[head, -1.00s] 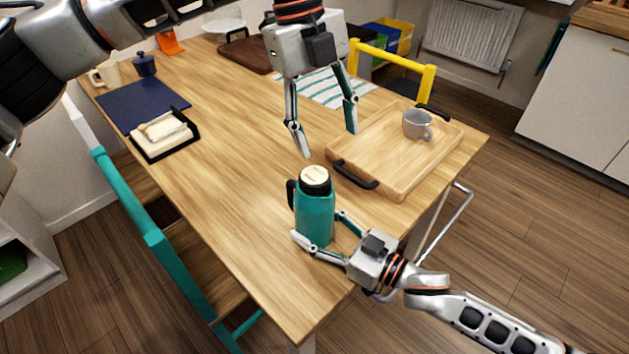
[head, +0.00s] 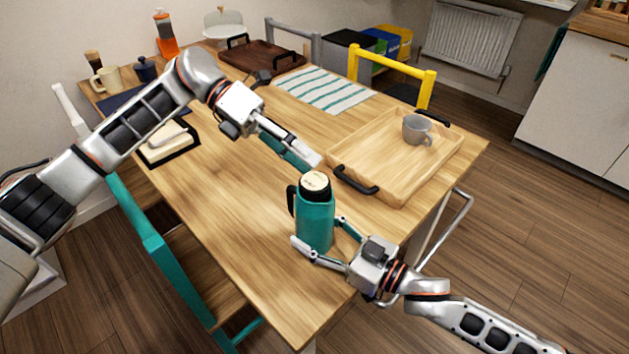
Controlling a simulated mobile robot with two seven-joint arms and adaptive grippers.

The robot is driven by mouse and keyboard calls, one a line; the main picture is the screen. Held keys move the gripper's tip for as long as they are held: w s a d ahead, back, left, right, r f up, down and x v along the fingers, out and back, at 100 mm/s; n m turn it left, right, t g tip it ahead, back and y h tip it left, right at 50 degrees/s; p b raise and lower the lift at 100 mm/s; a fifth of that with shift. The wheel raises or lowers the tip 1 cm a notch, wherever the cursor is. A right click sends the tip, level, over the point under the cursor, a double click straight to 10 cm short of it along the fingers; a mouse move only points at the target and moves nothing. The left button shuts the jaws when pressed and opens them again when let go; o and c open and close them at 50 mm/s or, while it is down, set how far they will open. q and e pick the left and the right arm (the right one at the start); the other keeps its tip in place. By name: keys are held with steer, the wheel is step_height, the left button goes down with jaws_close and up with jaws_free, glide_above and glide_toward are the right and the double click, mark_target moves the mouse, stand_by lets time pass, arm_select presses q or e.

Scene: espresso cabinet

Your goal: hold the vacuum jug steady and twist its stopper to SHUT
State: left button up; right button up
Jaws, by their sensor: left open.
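The teal vacuum jug (head: 315,225) stands upright near the table's front right edge. Its black collar and pale round stopper (head: 314,181) face up, and the black handle (head: 291,198) points left. Marks on the stopper are too small to read. My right gripper (head: 322,240) has its fingers around the jug's lower body, one on each side. My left gripper (head: 306,163) is open and empty, angled down toward the jug from the upper left.
A wooden tray (head: 365,146) with black handles, holding a grey mug (head: 417,129), lies right of the jug. A striped cloth (head: 325,90) and a dark brown tray (head: 262,58) lie further back. A black holder (head: 170,153) with napkins is at left. The table left of the jug is clear.

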mark_target(315, 180)
arm_select(q)
steer(key=a+f+m+h, duration=0.2)
steer(key=a+m+h, duration=0.4)
steer(key=a+m, duration=0.35)
steer(key=shift+m, duration=0.55)
steer(key=x, duration=1.2)
steer(key=shift+s+d+f, duration=0.1)
steer(key=shift+d, duration=0.15)
steer(key=c, duration=1.1)
